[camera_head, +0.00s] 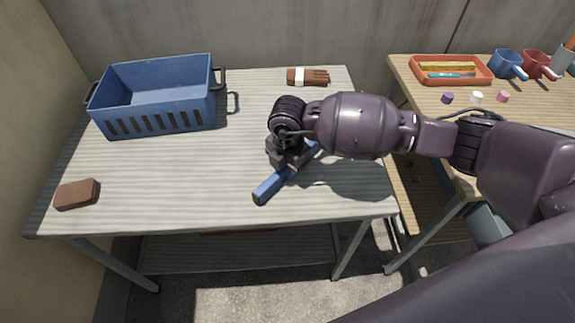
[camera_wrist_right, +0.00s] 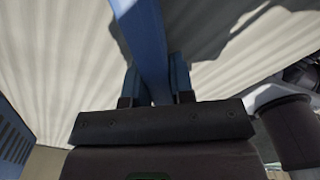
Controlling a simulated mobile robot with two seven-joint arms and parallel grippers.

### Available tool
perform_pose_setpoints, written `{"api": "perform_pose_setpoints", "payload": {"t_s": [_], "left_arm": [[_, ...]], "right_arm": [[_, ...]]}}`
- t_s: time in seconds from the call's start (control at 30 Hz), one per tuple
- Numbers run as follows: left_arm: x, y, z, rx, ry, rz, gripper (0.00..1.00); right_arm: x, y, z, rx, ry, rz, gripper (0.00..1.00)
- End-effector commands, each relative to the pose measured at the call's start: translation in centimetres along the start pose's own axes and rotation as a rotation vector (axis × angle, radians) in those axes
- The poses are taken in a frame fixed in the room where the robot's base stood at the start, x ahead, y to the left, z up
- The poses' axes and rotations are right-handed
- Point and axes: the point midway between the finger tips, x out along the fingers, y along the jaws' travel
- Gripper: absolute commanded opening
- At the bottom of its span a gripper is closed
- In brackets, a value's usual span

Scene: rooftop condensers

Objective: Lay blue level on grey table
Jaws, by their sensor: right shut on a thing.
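The blue level (camera_head: 270,189) is a long blue bar at the right middle of the grey table (camera_head: 180,185). My right gripper (camera_head: 286,163) is shut around the middle of the level, from above. In the wrist view the level (camera_wrist_right: 146,40) runs between the two fingers of my right gripper (camera_wrist_right: 158,85). The level is at or just above the tabletop; I cannot tell whether it touches. Part of it is hidden behind my gripper and arm. My left gripper is not in view.
A blue basket (camera_head: 160,121) stands at the back left of the grey table. A wooden table (camera_head: 410,80) on the right holds an orange tray (camera_head: 451,80) and mugs (camera_head: 508,64). The grey table's front middle is clear.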

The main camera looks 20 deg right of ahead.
Motion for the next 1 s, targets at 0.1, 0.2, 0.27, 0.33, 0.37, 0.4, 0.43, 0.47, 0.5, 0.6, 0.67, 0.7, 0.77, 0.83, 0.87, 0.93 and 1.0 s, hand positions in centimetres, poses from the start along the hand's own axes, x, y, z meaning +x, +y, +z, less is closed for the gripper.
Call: {"api": "perform_pose_setpoints", "payload": {"t_s": [0.1,0.2,0.27,0.33,0.37,0.4,0.43,0.47,0.5,0.6,0.67,0.7,0.77,0.83,0.87,0.93,1.0], "left_arm": [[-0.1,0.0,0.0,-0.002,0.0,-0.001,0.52],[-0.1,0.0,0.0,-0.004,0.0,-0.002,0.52],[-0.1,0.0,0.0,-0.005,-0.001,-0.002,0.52],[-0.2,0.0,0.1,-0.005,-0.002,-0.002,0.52],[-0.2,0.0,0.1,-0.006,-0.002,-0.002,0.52],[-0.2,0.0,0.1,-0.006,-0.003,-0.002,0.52],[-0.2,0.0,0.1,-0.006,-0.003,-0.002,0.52],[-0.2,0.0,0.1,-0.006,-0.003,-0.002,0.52],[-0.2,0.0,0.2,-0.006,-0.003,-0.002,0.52],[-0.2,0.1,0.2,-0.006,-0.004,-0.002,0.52],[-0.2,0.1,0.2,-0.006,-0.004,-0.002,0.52],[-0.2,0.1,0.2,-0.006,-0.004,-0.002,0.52],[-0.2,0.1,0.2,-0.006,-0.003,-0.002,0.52],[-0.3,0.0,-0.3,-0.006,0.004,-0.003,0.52],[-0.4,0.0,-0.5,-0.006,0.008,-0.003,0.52],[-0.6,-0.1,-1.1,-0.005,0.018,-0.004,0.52],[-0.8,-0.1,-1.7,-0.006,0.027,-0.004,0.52]], "right_arm": [[-0.1,0.0,0.0,0.0,-0.001,0.001,0.0],[0.1,0.0,0.0,0.001,0.0,0.001,0.0],[0.2,0.0,0.0,0.0,0.0,0.001,0.27],[0.2,0.0,0.0,0.0,0.0,0.0,0.37],[0.2,0.0,0.0,0.0,0.0,0.0,0.42],[0.2,0.0,0.0,0.0,0.0,0.0,0.48],[0.2,0.0,0.0,0.0,0.0,0.0,0.48],[0.2,0.0,0.0,0.0,0.0,0.0,0.48],[0.2,0.0,0.0,0.0,0.0,0.0,0.48],[0.2,0.0,0.0,0.0,0.0,0.0,0.48],[0.1,0.0,0.0,0.0,0.0,0.0,0.48],[0.1,0.0,0.0,0.0,0.0,0.001,0.48],[-0.3,0.0,0.0,-0.001,-0.001,0.002,0.48],[-1.2,0.1,0.0,0.0,-0.002,0.005,0.48],[-1.6,0.1,0.0,0.0,-0.002,0.006,0.48],[-2.9,0.1,0.1,0.0,-0.003,0.008,0.48],[-4.3,0.1,0.1,0.0,-0.005,0.009,0.48]]}}
